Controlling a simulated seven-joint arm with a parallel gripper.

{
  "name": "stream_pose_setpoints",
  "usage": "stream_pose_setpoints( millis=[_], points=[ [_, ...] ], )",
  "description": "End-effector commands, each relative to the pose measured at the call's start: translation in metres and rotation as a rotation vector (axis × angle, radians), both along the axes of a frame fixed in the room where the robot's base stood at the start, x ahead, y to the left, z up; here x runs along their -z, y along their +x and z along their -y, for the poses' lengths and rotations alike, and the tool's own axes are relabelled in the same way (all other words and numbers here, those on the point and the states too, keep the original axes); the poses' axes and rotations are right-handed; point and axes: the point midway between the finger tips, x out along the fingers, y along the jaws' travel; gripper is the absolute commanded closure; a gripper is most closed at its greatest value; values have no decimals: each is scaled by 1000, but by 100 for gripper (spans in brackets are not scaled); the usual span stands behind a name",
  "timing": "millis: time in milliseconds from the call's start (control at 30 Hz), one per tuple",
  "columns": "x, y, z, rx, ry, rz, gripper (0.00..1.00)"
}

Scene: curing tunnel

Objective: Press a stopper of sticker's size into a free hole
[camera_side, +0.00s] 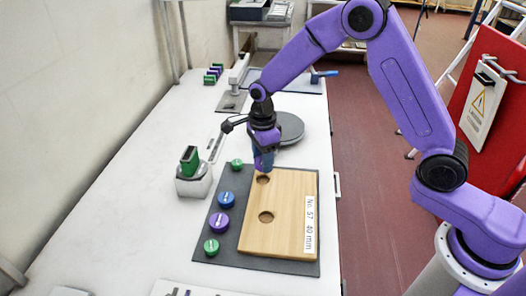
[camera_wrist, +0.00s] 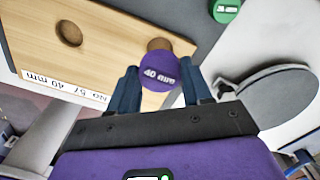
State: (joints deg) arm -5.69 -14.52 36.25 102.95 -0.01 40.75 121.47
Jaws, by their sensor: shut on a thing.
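My gripper (camera_side: 264,160) is shut on a purple stopper (camera_wrist: 158,72) marked 40 mm, between its two blue fingers in the wrist view (camera_wrist: 160,88). The side view hides this stopper behind the fingers. The wooden board (camera_side: 285,238) has a sticker (camera_side: 309,226) reading No. 57 40 mm. Its far hole (camera_side: 263,179) is just beside the fingertips; in the wrist view the stopper partly covers this hole (camera_wrist: 158,44). The near hole (camera_side: 266,217) looks empty and also shows in the wrist view (camera_wrist: 69,33). I cannot tell the stopper's exact height over the board.
On the dark mat (camera_side: 300,268) stand a green stopper (camera_side: 237,163), a blue one (camera_side: 226,199), a purple one (camera_side: 219,222) and another green one (camera_side: 211,246). A white block with a green top (camera_side: 190,161) stands left. A grey disc (camera_side: 290,127) is behind my gripper.

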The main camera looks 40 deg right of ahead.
Motion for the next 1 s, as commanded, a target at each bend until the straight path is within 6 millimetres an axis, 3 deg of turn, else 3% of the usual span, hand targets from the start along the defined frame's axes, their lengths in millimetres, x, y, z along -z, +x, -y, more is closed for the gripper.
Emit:
stream_pose_setpoints(
  millis=[500, 1000],
  points=[
    [35, -1, 0, 0, -1, -1, 81],
    [38, 0, 0, 0, 0, 0, 81]
  ],
)
